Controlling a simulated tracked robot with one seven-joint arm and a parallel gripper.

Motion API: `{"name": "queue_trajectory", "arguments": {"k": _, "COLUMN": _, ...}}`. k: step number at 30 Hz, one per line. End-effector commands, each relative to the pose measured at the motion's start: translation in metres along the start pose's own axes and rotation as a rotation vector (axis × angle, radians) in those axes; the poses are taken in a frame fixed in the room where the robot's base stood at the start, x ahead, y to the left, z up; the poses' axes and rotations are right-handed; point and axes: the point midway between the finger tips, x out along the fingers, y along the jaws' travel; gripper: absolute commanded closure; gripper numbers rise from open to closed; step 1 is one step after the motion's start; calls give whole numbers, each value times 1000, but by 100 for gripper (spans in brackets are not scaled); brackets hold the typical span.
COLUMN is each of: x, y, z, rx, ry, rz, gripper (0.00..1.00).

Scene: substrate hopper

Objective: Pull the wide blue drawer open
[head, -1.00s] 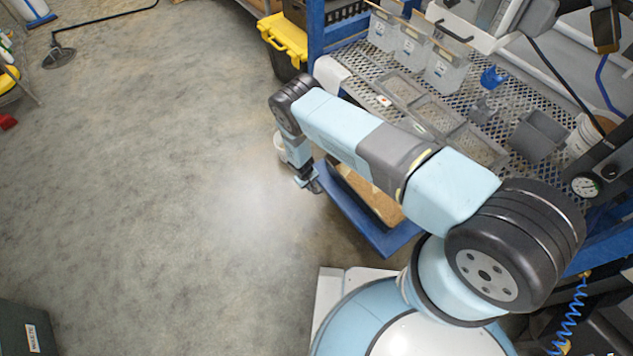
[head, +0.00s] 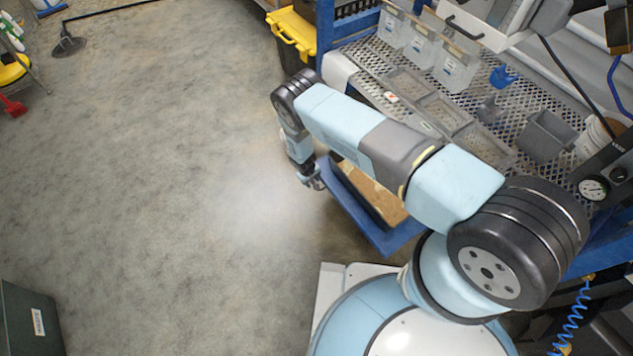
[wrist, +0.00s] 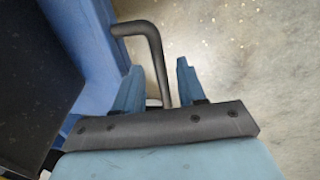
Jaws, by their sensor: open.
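The wide blue drawer (head: 372,238) juts out from under the bench in the head view, with a brown surface showing inside it. In the wrist view its blue front (wrist: 85,45) runs down the left side. A dark grey bent handle (wrist: 155,50) sticks out from that front. My gripper (wrist: 159,64) is open, with one blue finger on each side of the handle's bar and gaps showing beside it. In the head view my gripper (head: 313,180) is small, at the drawer's left end. The handle is too small to make out there.
A perforated bench (head: 470,95) with clear bins and grey trays stands above the drawer. A black bin with a yellow lid (head: 292,33) is behind my arm. The concrete floor (head: 170,190) to the left is clear. A dark green box (head: 28,325) is at bottom left.

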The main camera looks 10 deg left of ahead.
Motion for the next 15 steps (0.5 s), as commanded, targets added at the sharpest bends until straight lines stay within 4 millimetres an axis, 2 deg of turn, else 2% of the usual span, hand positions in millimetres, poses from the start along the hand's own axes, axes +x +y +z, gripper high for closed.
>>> {"name": "queue_trajectory", "arguments": {"k": 8, "x": -9, "y": 0, "z": -1, "rx": 0, "ry": 0, "rz": 0, "gripper": 60}}
{"name": "queue_trajectory", "arguments": {"k": 15, "x": -44, "y": 0, "z": -1, "rx": 0, "ry": 1, "rz": 0, "gripper": 60}}
